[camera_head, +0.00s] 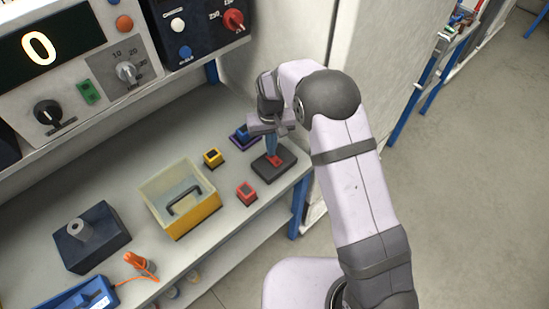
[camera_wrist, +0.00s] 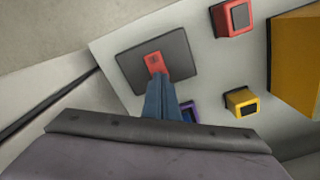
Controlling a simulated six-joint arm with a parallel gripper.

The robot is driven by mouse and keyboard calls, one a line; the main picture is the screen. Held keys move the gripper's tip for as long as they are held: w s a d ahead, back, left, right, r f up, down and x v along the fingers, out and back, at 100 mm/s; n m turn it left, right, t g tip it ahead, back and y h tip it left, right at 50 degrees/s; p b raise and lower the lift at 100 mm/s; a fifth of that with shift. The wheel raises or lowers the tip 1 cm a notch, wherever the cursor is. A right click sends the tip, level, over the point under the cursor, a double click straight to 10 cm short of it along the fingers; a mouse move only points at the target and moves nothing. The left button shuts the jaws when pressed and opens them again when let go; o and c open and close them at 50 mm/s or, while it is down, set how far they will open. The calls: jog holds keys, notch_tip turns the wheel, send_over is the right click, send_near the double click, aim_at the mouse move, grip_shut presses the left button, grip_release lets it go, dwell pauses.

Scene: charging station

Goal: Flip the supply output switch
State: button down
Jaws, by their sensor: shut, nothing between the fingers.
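My gripper (camera_head: 272,150) is at the right end of the bench, pointing down over a dark grey block (camera_head: 262,168) with a small red piece (camera_head: 277,161) on top. Its blue fingers are shut and empty. In the wrist view the fingertips (camera_wrist: 159,84) overlap the near edge of the red piece (camera_wrist: 155,62) on the dark block (camera_wrist: 133,66); I cannot tell whether they touch it. A green switch (camera_head: 88,92) sits on the front of the grey supply unit (camera_head: 104,66), far left of my gripper. The supply's display (camera_head: 40,48) reads 0.
A yellow-walled bin (camera_head: 196,216) with a dark handle-like item stands left of my gripper. Small red (camera_head: 246,193), yellow (camera_head: 212,158) and purple (camera_head: 240,138) blocks lie close by. A dark box (camera_head: 92,238) stands further left. A shelf edge (camera_head: 190,76) runs beneath the instruments.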

jog(key=shift+f+b, duration=0.4)
jog(key=shift+f, duration=0.35)
jog(key=shift+r, duration=0.15)
notch_tip(320, 180, up, 7)
jog(key=p, duration=0.5)
dwell(0.6)
dwell(0.4)
